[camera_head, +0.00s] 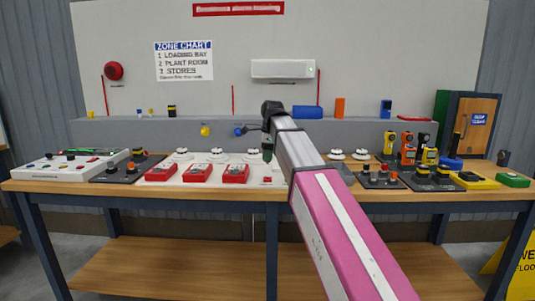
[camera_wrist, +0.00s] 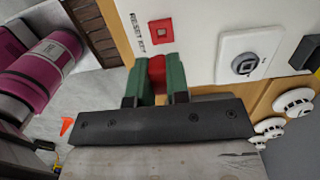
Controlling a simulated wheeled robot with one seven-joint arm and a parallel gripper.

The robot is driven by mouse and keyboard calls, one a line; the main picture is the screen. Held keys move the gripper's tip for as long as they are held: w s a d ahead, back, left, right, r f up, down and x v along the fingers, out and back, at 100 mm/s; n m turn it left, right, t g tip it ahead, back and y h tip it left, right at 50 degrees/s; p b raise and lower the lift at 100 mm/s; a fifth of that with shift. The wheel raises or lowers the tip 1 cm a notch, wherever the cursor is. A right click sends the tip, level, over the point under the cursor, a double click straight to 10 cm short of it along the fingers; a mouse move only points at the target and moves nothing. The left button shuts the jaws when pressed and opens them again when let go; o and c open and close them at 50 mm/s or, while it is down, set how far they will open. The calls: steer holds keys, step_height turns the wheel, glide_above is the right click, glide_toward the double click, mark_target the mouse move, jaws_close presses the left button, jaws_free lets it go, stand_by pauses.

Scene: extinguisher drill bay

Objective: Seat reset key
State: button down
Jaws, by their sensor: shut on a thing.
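My gripper (camera_wrist: 157,82) has green fingers shut on a red piece (camera_wrist: 156,66), taken to be the reset key; the fingers hide most of it. In the wrist view a red-framed square socket (camera_wrist: 161,31) lies on a white panel (camera_wrist: 198,18), beside small lettering that seems to read RESET KEY. The red piece is just below this socket in the picture and apart from it; its height above the panel is hard to judge. In the head view my gripper (camera_head: 267,150) points down over the right end of the white board (camera_head: 276,175); the key cannot be made out there.
Round white detectors (camera_wrist: 293,102) are further right. In the head view, red call points (camera_head: 198,173) stand left of my gripper, and dark switch boxes (camera_head: 380,177) stand right.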

steer(key=shift+f, duration=2.7)
steer(key=shift+f, duration=0.7)
stand_by(0.4)
steer(key=c, duration=0.7)
jaws_free()
steer(key=shift+r, duration=3.5)
